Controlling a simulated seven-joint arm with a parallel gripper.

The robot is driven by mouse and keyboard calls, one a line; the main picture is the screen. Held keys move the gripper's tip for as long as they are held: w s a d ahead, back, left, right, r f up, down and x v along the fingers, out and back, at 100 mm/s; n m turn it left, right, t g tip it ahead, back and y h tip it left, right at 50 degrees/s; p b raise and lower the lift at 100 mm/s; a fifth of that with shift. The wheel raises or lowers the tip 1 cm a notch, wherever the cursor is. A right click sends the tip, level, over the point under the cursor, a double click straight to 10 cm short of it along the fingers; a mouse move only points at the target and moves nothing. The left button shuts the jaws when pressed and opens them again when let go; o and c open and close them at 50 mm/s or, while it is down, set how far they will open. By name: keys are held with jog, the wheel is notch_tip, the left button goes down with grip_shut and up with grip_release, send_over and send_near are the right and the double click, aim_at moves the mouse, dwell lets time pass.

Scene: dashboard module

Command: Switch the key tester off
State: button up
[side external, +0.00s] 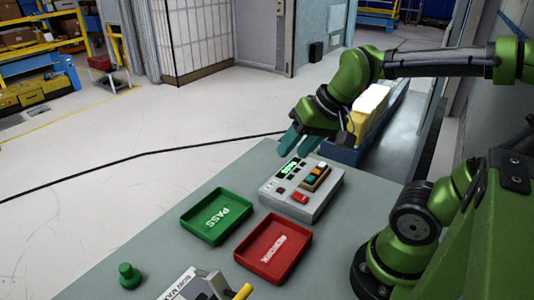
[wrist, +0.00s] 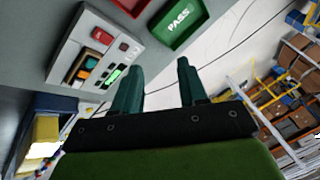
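The key tester (side external: 281,200) is a light grey box on the grey table, with a lit green display (side external: 288,167). A red rocker-like switch (side external: 300,197) sits on its front part; I cannot tell its position. A dark block with coloured buttons (side external: 316,177) is on the tester's right side. The tester also shows at upper left in the wrist view (wrist: 75,42), with the red switch (wrist: 103,36) and the lit display (wrist: 113,77). My gripper (side external: 290,140) is above and behind the tester, apart from it. Its two teal fingers are spread and empty in the wrist view (wrist: 158,78).
A green PASS tray (side external: 190,212) and a red REWORK tray (side external: 245,252) lie in front of the tester. A green knob (side external: 128,276) and a white block with a yellow handle (side external: 205,288) are nearer. A blue bin (side external: 343,155) stands behind the table.

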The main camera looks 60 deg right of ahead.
jog(key=shift+o, duration=0.9)
jog(key=d+f+m+g+h, duration=0.1)
jog(key=d+m+g, duration=0.2)
jog(key=d+m, duration=0.5)
jog(key=shift+f+m+g, duration=0.2)
jog(key=shift+m+g, duration=0.1)
jog(key=shift+m, duration=0.2)
jog(key=m, duration=0.2)
send_near(301, 195)
jog(key=f, duration=0.2)
jog(key=w+f, duration=0.1)
jog(key=f, duration=0.4)
jog(key=shift+w+f, duration=0.1)
jog(key=shift+w, duration=0.05)
jog(key=shift+c, duration=0.4)
jog(key=c, duration=0.7)
jog(key=shift+w+a+g, duration=0.1)
jog(key=shift+w+g, duration=0.15)
jog(key=shift+g, duration=0.7)
jog(key=shift+w+g, duration=0.2)
jog(key=shift+g, duration=0.75)
jog(key=o, duration=0.8)
